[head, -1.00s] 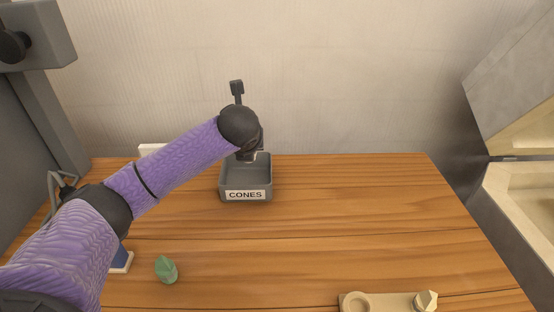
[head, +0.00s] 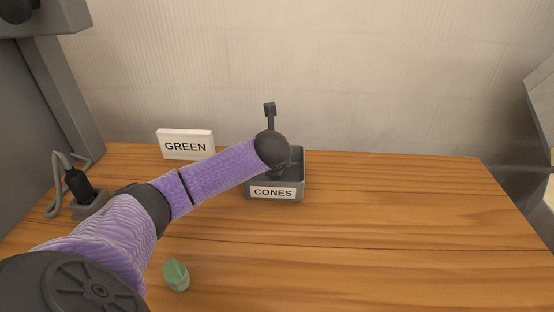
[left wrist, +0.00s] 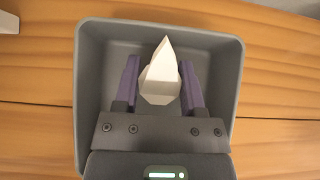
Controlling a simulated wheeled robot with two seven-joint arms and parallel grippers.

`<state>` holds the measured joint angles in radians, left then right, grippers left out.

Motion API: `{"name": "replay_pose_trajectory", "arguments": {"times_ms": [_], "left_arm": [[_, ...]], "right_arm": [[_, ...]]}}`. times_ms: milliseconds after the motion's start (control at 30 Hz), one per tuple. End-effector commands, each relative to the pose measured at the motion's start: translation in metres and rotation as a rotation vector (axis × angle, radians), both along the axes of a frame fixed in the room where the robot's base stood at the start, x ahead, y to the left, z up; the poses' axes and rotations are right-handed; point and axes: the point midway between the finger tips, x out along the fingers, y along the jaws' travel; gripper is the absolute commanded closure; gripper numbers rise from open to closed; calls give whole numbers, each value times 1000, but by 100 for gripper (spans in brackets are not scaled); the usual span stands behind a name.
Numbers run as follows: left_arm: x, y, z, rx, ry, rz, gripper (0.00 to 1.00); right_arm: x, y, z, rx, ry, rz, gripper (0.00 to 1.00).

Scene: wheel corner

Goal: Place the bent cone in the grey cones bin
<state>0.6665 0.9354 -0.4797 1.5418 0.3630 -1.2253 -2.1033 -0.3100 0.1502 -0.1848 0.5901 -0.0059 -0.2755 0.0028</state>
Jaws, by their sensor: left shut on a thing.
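The grey cones bin (head: 298,172), labelled "CONES", stands on the wooden table near the back wall. My left arm reaches over it in the head view and hides part of its inside. In the left wrist view my left gripper (left wrist: 160,82) is shut on the bent cone (left wrist: 161,75), a white piece with a faceted base and an off-centre tip. The cone and fingers are over the bin, within its rim (left wrist: 236,80) in that view. I cannot tell whether the cone touches the bin floor. My right gripper is not in view.
A white "GREEN" sign (head: 185,144) stands at the back left. A small green faceted piece (head: 176,275) lies on the table (head: 380,215) at the front. A dark plug with a grey cable (head: 78,185) is at the left edge. The table right of the bin is clear.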

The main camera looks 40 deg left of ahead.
Motion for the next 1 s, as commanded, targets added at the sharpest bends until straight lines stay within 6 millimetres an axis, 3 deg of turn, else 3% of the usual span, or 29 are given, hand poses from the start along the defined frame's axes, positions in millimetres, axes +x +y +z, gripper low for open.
{"name": "replay_pose_trajectory", "arguments": {"times_ms": [100, 133, 300, 633, 1000], "left_arm": [[0, 0, -1, 1, -1, 0, 100], [0, 0, -2, 0, -1, -1, 46], [0, 0, -2, 1, -1, 0, 13], [-1, -1, 4, 1, 0, -1, 13], [-48, -40, 74, 2, -5, -3, 13]], "right_arm": [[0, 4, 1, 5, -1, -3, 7], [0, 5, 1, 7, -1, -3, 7], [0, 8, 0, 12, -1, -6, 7], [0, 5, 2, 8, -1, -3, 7], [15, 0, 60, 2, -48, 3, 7]]}}
